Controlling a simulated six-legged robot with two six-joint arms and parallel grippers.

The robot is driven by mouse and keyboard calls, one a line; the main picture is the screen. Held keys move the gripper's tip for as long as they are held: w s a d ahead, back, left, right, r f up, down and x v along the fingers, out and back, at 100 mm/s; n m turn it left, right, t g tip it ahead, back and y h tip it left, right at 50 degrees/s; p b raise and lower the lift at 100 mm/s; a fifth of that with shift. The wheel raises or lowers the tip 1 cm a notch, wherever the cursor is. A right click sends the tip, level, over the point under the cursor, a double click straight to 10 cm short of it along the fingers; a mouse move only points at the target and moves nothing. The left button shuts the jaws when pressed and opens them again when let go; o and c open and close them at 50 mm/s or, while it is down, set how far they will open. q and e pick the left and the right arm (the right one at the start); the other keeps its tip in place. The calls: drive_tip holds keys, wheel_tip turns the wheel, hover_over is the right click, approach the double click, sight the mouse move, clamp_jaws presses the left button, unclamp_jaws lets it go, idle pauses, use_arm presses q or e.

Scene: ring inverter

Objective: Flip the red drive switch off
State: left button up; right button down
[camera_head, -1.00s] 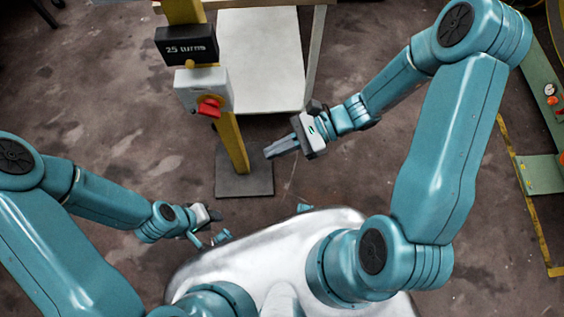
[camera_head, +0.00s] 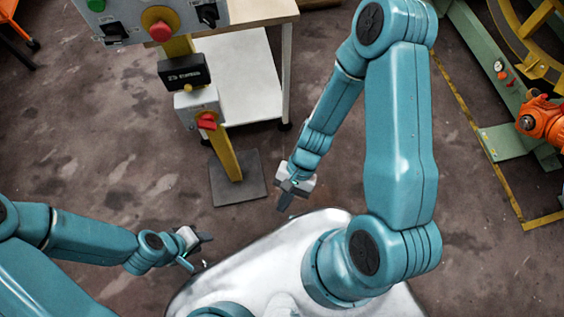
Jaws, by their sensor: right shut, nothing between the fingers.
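A red switch handle (camera_head: 207,121) sits on the front of a small light grey box (camera_head: 187,103) on the yellow post (camera_head: 224,150). I cannot tell its setting at this size. My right gripper (camera_head: 283,205) is shut and empty, pointing down to the right of and below the switch box, well apart from it. My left gripper (camera_head: 204,250) hangs low at the left, below the post's foot and apart from the switch. Its jaw opening is unclear.
Above the switch are a black counter box (camera_head: 183,72) and a grey panel (camera_head: 125,24) with a red button (camera_head: 160,31), a green button (camera_head: 96,4) and black knobs. A white-shelved table (camera_head: 245,80) stands behind. An orange machine (camera_head: 540,118) is at the right.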

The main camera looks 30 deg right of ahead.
use_arm(q)
drive_tip(key=shift+s+a+r, duration=0.35)
drive_tip(key=shift+a+r, duration=0.05)
drive_tip(key=shift+r, duration=0.05)
use_arm(e)
drive_tip(key=shift+s+a+n+h, duration=0.1)
drive_tip(key=shift+s+n+h, duration=0.2)
drive_tip(key=shift+n, duration=0.1)
